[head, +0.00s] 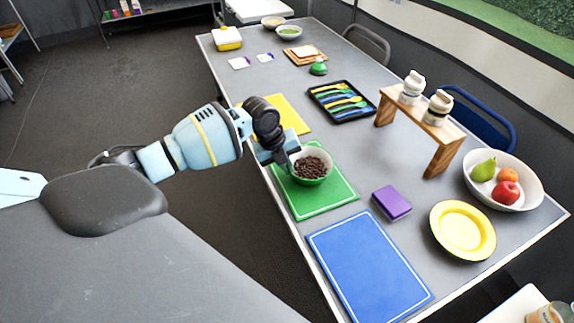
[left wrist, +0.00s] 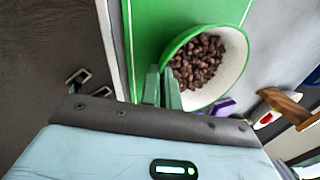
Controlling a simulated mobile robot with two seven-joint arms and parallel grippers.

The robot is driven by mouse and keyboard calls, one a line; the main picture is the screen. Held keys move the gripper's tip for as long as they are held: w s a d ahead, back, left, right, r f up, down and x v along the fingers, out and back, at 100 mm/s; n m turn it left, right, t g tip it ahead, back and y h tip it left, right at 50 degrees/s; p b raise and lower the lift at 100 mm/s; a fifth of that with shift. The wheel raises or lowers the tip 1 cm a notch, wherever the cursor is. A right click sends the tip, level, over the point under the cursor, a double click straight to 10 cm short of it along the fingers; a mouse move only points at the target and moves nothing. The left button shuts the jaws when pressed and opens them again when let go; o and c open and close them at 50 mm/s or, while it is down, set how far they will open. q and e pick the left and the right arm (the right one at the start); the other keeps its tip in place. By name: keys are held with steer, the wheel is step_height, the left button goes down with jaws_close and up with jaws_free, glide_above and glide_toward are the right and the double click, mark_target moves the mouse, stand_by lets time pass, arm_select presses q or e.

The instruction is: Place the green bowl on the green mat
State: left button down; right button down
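The green bowl (head: 312,180), white inside and filled with brown pieces, is over the far part of the green mat (head: 322,202). I cannot tell whether its base touches the mat. My left gripper (head: 287,154) is at the bowl's left rim. In the left wrist view, the fingers (left wrist: 163,88) are close together with the rim of the bowl (left wrist: 236,72) between them. The green mat (left wrist: 148,28) lies behind the bowl there. My right gripper is not in view.
A blue mat (head: 370,265) lies nearer, a yellow mat (head: 287,112) farther. A purple sponge-like block (head: 392,203) and yellow plate (head: 462,230) are to the right. A wooden stand (head: 447,150) carries two bottles. A white bowl (head: 530,185) holds fruit.

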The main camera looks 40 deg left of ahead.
arm_select(q)
steer(key=shift+f, duration=0.15)
steer(key=c, duration=1.6)
jaws_free()
steer(key=shift+c, duration=0.2)
steer(key=p+v, duration=0.1)
steer(key=v, duration=1.1)
